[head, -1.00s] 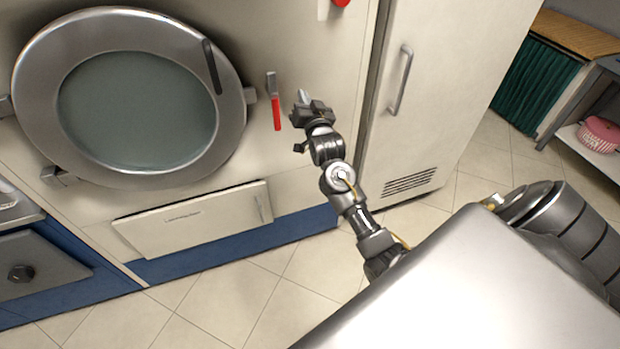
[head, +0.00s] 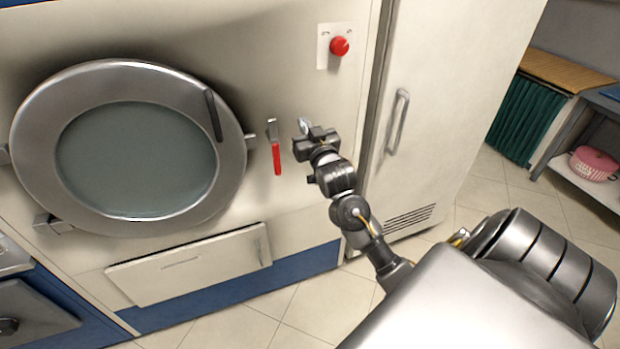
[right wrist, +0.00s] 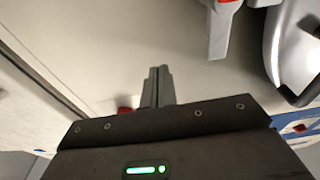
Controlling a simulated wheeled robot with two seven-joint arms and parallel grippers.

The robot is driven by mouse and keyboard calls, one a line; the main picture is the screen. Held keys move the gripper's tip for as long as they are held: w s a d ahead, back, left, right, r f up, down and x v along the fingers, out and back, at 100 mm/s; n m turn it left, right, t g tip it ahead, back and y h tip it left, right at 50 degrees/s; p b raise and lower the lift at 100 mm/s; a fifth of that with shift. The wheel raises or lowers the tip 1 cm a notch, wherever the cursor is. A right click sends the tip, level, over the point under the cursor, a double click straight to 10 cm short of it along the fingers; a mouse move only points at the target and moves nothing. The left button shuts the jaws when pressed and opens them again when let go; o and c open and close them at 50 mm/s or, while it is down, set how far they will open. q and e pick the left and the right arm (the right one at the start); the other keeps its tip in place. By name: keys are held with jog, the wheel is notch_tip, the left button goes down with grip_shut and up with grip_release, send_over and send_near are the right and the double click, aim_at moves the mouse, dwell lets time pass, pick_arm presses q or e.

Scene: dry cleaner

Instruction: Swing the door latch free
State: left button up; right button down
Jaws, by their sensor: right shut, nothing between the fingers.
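The door latch (head: 276,150) is a lever with a grey top and a red handle hanging straight down, on the machine panel just right of the round door (head: 225,190). In the right wrist view the latch (right wrist: 219,35) shows at the top, with its red part cut off by the frame edge. My right gripper (head: 304,126) is to the right of the latch, near the height of its top, apart from it. Its fingers (right wrist: 158,75) are together and empty. The round door looks closed, its grey rim around dark glass. My left gripper is not in view.
A red button (head: 339,46) sits on the panel above my right gripper. A tall white cabinet door with a handle (head: 398,120) stands to the right. A lower flap (head: 190,266) is below the round door. The panel between latch and gripper is clear.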

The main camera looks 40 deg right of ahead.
jog(key=b+v, duration=0.2)
jog(key=v, duration=0.6)
jog(key=w+a+f+n+g+y+p, duration=0.1)
jog(key=w+f+g, duration=0.1)
jog(key=f, duration=0.9)
jog(key=w+a+f+n+g+y+p, duration=0.1)
jog(key=f+g, duration=0.1)
jog(key=f, duration=0.9)
jog(key=s+a+f+g, duration=0.1)
jog(key=s+f, duration=0.1)
jog(key=f, duration=0.5)
jog(key=s+a+f+n+g+y+p, duration=0.1)
jog(key=s+a+f+g, duration=0.1)
jog(key=f, duration=0.5)
jog(key=s+a+f+g+y, duration=0.1)
jog(key=s+f+g, duration=0.1)
jog(key=s+f, duration=0.2)
notch_tip(320, 180, down, 3)
jog(key=shift+s+a+f+n+p, duration=0.15)
jog(key=shift+n+p, duration=0.25)
